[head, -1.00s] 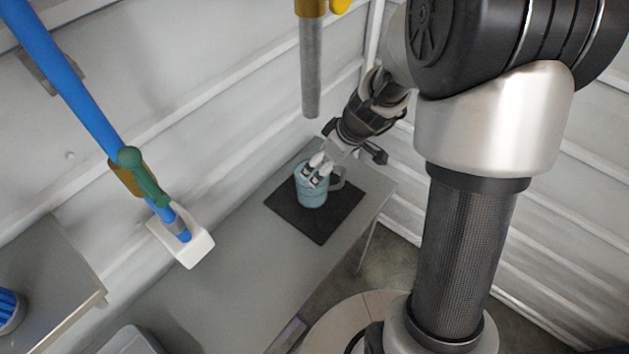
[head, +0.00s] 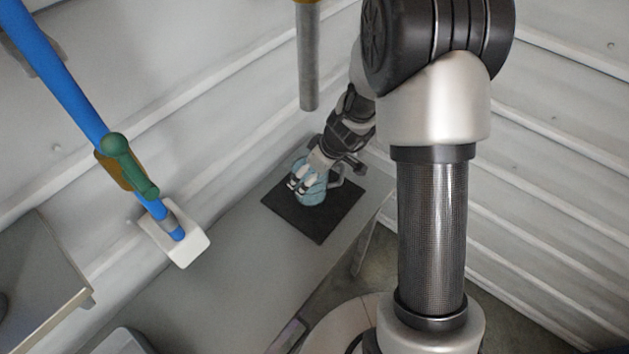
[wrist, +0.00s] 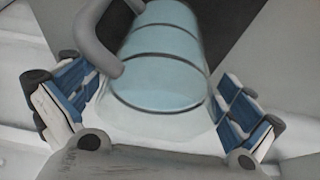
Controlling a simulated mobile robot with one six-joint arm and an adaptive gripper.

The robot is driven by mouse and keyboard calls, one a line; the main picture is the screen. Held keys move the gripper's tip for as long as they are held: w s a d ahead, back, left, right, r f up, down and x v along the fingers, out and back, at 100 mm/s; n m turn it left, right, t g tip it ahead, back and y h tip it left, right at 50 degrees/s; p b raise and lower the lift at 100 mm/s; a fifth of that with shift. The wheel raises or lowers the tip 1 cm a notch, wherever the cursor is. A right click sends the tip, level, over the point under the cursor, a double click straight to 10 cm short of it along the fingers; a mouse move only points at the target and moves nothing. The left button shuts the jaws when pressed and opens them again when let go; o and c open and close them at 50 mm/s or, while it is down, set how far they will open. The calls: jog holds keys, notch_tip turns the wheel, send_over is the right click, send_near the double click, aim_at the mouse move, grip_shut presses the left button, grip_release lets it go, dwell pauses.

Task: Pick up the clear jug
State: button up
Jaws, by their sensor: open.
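The clear jug (head: 312,190) looks pale blue with dark bands and stands on a black mat (head: 322,222) on the grey table. Its grey handle (head: 338,184) points to the right in the head view. My gripper (head: 299,186) is open, with its fingers over the jug and hiding part of it. In the wrist view the jug (wrist: 160,70) lies between my two spread blue-padded fingers, and its handle (wrist: 95,35) is at the upper left. A gap shows beside the left finger; whether the right finger touches the jug I cannot tell.
A grey vertical pipe (head: 309,70) hangs behind the mat, close to my arm. A blue pipe with a green valve handle (head: 130,165) runs down to a white block (head: 180,240) at left. The table (head: 215,290) is clear in front of the mat.

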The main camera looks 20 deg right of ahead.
jog(key=shift+c, duration=0.5)
jog(key=c, duration=1.8)
